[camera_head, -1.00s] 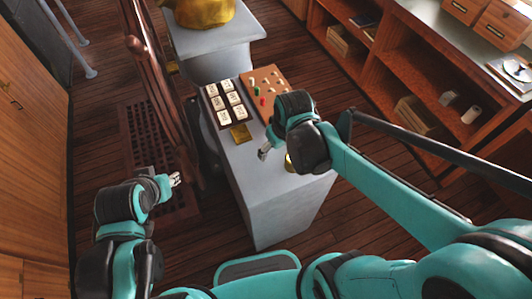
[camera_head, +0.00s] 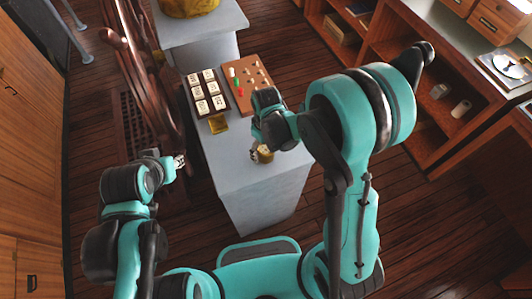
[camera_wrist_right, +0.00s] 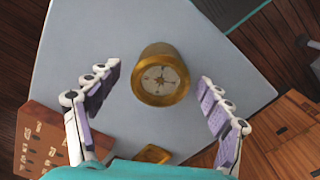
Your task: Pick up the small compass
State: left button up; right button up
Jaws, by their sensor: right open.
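The small compass (camera_wrist_right: 161,76) is a round brass case with a pale dial. In the right wrist view it stands on the grey pedestal top (camera_wrist_right: 90,50), between and beyond the open fingers of my right gripper (camera_wrist_right: 154,115). The fingers do not touch it. In the head view the compass (camera_head: 265,154) shows near the front of the pedestal, partly hidden by my right gripper (camera_head: 255,152), which is over that end. My left gripper (camera_head: 180,161) is left of the pedestal, away from the compass; its jaws are too small to read.
A tray of white tiles (camera_head: 208,92) and a brown board with small pegs (camera_head: 243,84) lie on the pedestal behind the compass. A small brass square (camera_head: 218,124) lies near the tray. A wooden ship's wheel (camera_head: 140,75) stands to the left. Shelves (camera_head: 420,95) line the right.

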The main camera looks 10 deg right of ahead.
jog(key=shift+f, duration=0.4)
jog(key=c, duration=1.5)
jog(key=shift+o, duration=0.2)
jog(key=shift+r, duration=0.1)
